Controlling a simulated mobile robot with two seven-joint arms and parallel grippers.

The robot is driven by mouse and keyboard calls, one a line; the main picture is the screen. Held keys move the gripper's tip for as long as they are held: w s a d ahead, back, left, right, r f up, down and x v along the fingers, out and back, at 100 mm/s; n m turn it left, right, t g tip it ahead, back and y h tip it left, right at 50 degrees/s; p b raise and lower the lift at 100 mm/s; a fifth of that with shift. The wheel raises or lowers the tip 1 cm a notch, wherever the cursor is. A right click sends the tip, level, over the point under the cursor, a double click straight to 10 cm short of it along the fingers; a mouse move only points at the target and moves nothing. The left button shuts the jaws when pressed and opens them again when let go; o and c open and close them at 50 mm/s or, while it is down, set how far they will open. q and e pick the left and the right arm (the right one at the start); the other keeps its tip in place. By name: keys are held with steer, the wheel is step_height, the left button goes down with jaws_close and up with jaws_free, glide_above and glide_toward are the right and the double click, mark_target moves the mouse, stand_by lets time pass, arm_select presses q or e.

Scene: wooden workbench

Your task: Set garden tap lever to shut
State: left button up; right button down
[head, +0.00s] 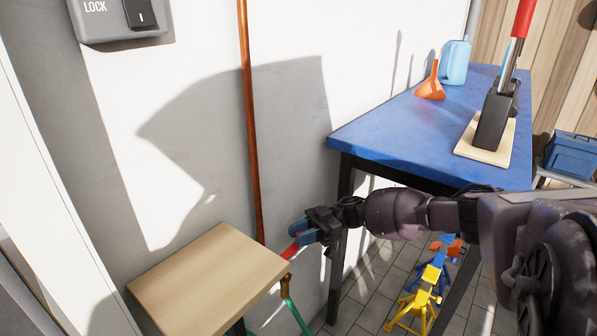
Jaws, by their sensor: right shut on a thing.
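The garden tap's red lever (289,252) shows low in the middle of the head view, beside the wooden table's right corner. My right gripper (300,238) reaches it from the right and is shut on it. The fingers hide part of the lever. The brass tap body (286,279) is only partly visible below, with a green hose (293,308) running down from it. The lever's exact angle to the tap body is hard to tell. My left gripper is not in view.
A copper pipe (250,130) runs down the white wall. A small wooden table (205,275) stands left of the tap. A blue workbench (400,130) stands right, carrying an orange funnel (431,85) and a light blue jug (455,63). Yellow stands (420,295) are on the floor.

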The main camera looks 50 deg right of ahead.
steer(key=c, duration=1)
jaws_free()
steer(key=shift+w+f, duration=0.1)
steer(key=shift+o, duration=0.3)
steer(key=shift+t, duration=0.3)
